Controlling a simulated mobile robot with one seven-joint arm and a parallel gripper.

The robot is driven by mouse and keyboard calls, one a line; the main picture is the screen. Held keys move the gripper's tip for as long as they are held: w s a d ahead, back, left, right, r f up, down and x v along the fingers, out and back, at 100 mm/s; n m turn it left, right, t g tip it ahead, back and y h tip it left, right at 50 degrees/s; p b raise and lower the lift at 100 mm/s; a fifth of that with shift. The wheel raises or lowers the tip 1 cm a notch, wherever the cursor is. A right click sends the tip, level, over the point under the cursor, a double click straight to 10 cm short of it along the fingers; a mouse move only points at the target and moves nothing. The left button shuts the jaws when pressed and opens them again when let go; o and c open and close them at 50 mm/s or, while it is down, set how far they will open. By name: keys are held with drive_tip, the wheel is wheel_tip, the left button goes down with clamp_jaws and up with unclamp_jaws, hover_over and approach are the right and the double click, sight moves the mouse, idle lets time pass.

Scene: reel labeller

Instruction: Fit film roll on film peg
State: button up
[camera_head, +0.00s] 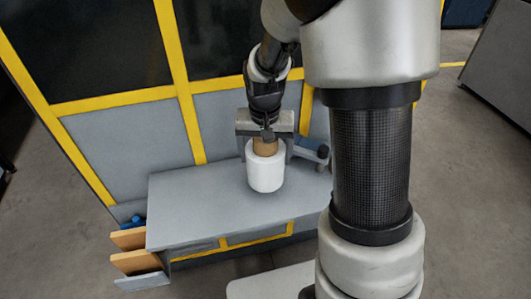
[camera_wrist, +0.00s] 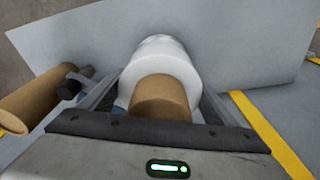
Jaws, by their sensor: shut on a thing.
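The film roll (camera_head: 265,176) is white with a brown core, and its core end faces up toward my gripper (camera_head: 266,153). My gripper is shut on the roll from above, with one finger on each side. The wrist view also shows the white film roll (camera_wrist: 160,58) and its brown core between the fingers of my gripper (camera_wrist: 157,98). The roll is over the grey bench top; whether it touches it I cannot tell. I cannot make out the film peg for certain; a dark, peg-like part (camera_wrist: 72,84) shows at the left of the wrist view.
A brown cylinder (camera_wrist: 36,98) lies near that dark part. The grey bench (camera_head: 200,208) is mostly clear left of the roll. A dark blue-grey part (camera_head: 312,147) stands at its back right. Yellow-framed panels (camera_head: 190,90) rise behind. Orange-brown boards (camera_head: 132,250) stick out at lower left.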

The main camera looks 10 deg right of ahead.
drive_tip(key=shift+f+b, duration=0.7)
drive_tip(key=shift+f, duration=0.3)
drive_tip(key=o, duration=1.7)
drive_tip(key=shift+c, duration=0.2)
drive_tip(key=r+p, duration=0.1)
drive_tip(key=r, duration=0.4)
drive_tip(key=s+r+p, duration=0.1)
drive_tip(key=r, duration=0.5)
drive_tip(key=s+r+p, duration=0.1)
drive_tip(key=r, duration=0.5)
drive_tip(key=shift+a+r, duration=0.15)
drive_tip(key=shift+a, duration=0.2)
drive_tip(key=s+r+n+t+p, duration=0.3)
drive_tip(key=s+r+p, duration=0.8)
drive_tip(key=s+r, duration=0.5)
drive_tip(key=shift+s+d+r+n+t, duration=0.2)
drive_tip(key=shift+d+r+n+t, duration=0.2)
drive_tip(key=shift+r+t, duration=0.25)
